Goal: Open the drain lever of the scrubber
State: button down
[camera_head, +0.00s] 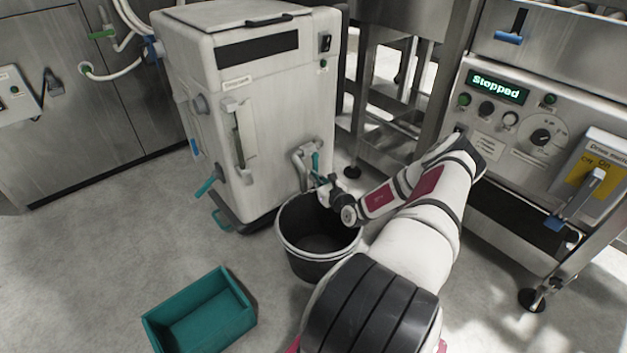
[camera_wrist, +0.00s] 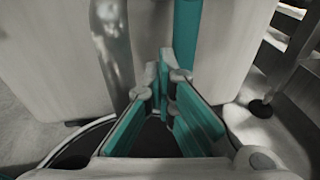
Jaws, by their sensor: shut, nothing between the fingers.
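The scrubber (camera_head: 262,110) is a white cabinet with a dark panel. A grey drain pipe (camera_head: 303,153) comes out low on its front; a metal pipe (camera_wrist: 110,35) also shows in the wrist view. The teal drain lever (camera_head: 316,162) stands roughly upright beside the pipe. In the wrist view the lever (camera_wrist: 187,32) is a vertical teal bar just beyond the fingertips. My gripper (camera_head: 322,184) is shut and empty, just below the lever and above the bucket. In the wrist view its teal-padded fingers (camera_wrist: 170,78) come together near the lever's lower end; I cannot tell whether they touch it.
A black bucket (camera_head: 285,250) with a pale rim stands below the pipe. A teal bin (camera_head: 165,330) lies on the open floor at the front. Another teal handle (camera_head: 205,187) sticks out from the scrubber's left. A control panel (camera_head: 520,120) reading "Stopped" is at right.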

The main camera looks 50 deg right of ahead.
jog(key=shift+s+d+b, duration=0.2)
jog(key=shift+d, duration=0.55)
jog(key=shift+s+d+b, duration=0.15)
jog(key=shift+d, duration=0.55)
jog(key=shift+d, duration=0.1)
jog(key=d, duration=0.1)
jog(key=d+r, duration=0.1)
jog(key=s+d, duration=0.1)
jog(key=shift+d+r, duration=0.2)
jog(key=shift+r, duration=0.05)
dwell(0.3)
jog(key=shift+d+r, duration=0.1)
jog(key=shift+r, duration=0.1)
dwell(0.3)
jog(key=shift+s+d+r, duration=0.2)
jog(key=shift+d+r, duration=1.05)
